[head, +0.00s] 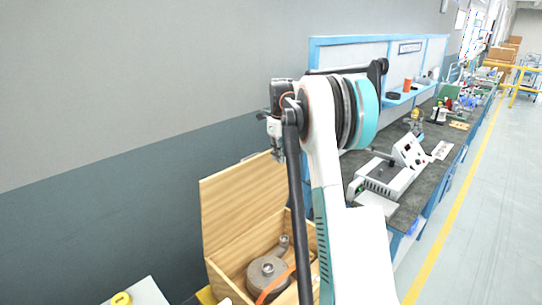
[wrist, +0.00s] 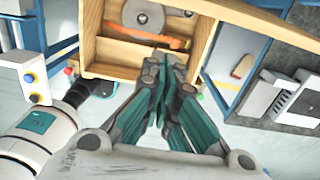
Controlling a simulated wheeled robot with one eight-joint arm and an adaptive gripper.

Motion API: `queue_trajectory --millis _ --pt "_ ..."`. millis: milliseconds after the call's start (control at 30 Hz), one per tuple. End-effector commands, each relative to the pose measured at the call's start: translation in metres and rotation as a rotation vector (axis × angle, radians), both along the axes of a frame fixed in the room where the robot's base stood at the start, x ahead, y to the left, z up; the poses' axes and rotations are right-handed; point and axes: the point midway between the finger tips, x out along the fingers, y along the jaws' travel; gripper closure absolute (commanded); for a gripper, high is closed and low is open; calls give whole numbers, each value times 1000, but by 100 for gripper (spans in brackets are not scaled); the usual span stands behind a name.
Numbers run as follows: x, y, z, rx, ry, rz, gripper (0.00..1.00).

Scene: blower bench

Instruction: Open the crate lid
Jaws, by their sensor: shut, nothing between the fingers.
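The wooden crate (head: 225,284) stands at the lower middle of the head view, against the wall. Its lid (head: 232,207) stands raised at the back, so the crate is open. A grey round blower-like part (head: 268,272) and an orange strap lie inside. In the wrist view the crate (wrist: 92,22) is at the top, with the grey disc (wrist: 143,14) and orange strap (wrist: 140,38) inside. My gripper (wrist: 160,128) is shut and empty, in front of the crate's near side in that view. In the head view my arm hides part of the crate and lid.
A dark-topped bench (head: 434,165) with a blue frame runs along the right, carrying a white instrument (head: 392,176) and several small items. A white box with a yellow button (head: 121,299) is at lower left. The floor aisle at far right is clear.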

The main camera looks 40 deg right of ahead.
Motion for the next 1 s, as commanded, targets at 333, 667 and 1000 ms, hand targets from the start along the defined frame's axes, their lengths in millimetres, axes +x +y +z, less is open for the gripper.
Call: queue_trajectory --millis 333,667,1000 --pt "38 6 65 0 -1 4 100" --pt "49 6 86 0 -1 2 100" --pt "50 24 86 -8 -13 71 100"
